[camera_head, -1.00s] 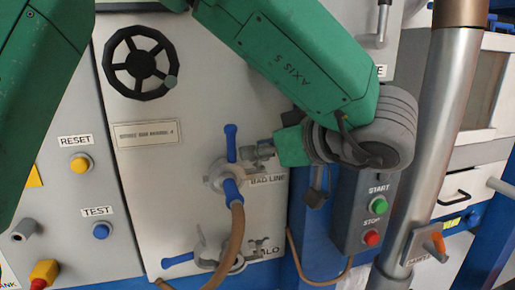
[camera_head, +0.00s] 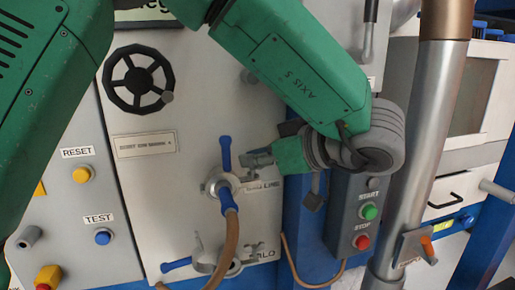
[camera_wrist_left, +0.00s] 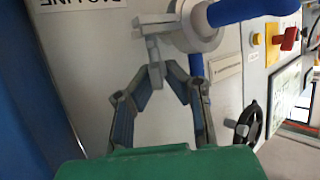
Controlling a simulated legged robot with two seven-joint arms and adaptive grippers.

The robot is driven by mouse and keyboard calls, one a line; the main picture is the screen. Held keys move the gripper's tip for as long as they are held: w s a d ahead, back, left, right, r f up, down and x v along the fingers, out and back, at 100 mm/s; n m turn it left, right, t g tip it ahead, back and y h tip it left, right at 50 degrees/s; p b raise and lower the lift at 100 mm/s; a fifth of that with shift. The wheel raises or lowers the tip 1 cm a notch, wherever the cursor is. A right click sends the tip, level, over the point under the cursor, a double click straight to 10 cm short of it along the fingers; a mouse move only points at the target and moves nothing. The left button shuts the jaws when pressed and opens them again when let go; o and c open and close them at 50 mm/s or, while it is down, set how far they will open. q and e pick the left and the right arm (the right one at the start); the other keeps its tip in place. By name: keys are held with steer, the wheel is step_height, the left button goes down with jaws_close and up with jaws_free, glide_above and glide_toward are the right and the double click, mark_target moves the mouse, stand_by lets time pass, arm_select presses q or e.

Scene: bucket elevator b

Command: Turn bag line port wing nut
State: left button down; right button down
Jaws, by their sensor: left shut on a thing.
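The bag line port (camera_head: 219,186) is a grey round fitting on the grey panel, with a blue handle (camera_head: 226,152) pointing up and a brown hose (camera_head: 231,228) below. Its grey wing nut (camera_head: 256,160) sits to the upper right, at the tips of my left gripper (camera_head: 268,158). In the left wrist view the two fingers converge on the stem of the wing nut (camera_wrist_left: 153,38), and the gripper (camera_wrist_left: 157,72) is shut on it. The port's round flange (camera_wrist_left: 196,28) is right beside it. My right gripper is not in view.
A second port with a blue handle (camera_head: 177,265) lies below. A black handwheel (camera_head: 138,78) is above left. A start/stop box (camera_head: 350,222) and a thick grey pipe (camera_head: 432,150) stand to the right of the gripper.

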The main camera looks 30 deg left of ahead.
arm_select(q)
steer(key=shift+a+r+n+g+p, duration=0.1)
steer(key=shift+a+n+g+p, duration=0.05)
steer(key=shift+n+g+p, duration=0.55)
steer(key=c, duration=1.7)
jaws_free()
steer(key=shift+f, duration=0.2)
steer(key=shift+w+a+f, duration=0.1)
steer(key=shift+a, duration=0.35)
steer(key=v, duration=1.1)
steer(key=shift+w+d, duration=0.25)
steer(key=shift+d, duration=0.1)
steer(key=shift+a, duration=0.1)
